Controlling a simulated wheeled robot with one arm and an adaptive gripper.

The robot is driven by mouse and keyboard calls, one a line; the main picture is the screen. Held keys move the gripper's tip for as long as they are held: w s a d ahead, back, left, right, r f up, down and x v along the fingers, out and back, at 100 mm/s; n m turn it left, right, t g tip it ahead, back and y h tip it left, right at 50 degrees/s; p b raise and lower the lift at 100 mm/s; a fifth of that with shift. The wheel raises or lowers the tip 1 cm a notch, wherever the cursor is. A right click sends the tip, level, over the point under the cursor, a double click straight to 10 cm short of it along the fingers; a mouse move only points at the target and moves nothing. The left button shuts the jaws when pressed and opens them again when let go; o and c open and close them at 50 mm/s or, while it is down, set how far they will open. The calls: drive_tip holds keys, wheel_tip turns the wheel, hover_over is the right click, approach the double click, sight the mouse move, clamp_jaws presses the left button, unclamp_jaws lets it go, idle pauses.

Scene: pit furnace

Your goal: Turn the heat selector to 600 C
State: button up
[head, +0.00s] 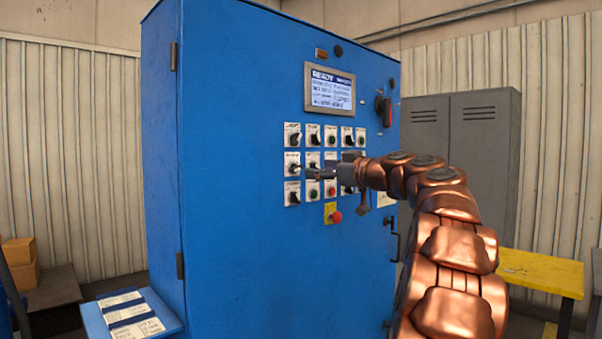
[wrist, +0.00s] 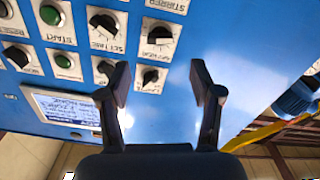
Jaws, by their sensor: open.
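The blue control cabinet (head: 240,200) carries rows of knobs and buttons on white plates. A black knob in the left column, second row (head: 293,168), seems to be the heat selector; in the upside-down wrist view, its label (wrist: 158,53) seems to read SET HEAT. Its pointer setting is too small to read. My gripper (head: 308,171) is in front of the panel's left columns, fingers toward it. In the wrist view my gripper (wrist: 163,82) is open and empty. Another black knob (wrist: 150,77) shows between the fingers; I cannot tell any contact.
A lit display (head: 330,90) reading READY is above the knobs. A red emergency button (head: 335,216) sits below on yellow. A red-and-black switch (head: 384,110) is at the right. Grey lockers (head: 470,150) and a yellow table (head: 540,272) stand to the right.

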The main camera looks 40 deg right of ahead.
sight(298, 168)
drive_tip(key=shift+w+p, duration=1.1)
drive_tip(key=shift+w, duration=2.7)
drive_tip(key=shift+c, duration=0.3)
drive_tip(key=c, duration=1.1)
drive_tip(key=shift+b, duration=0.35)
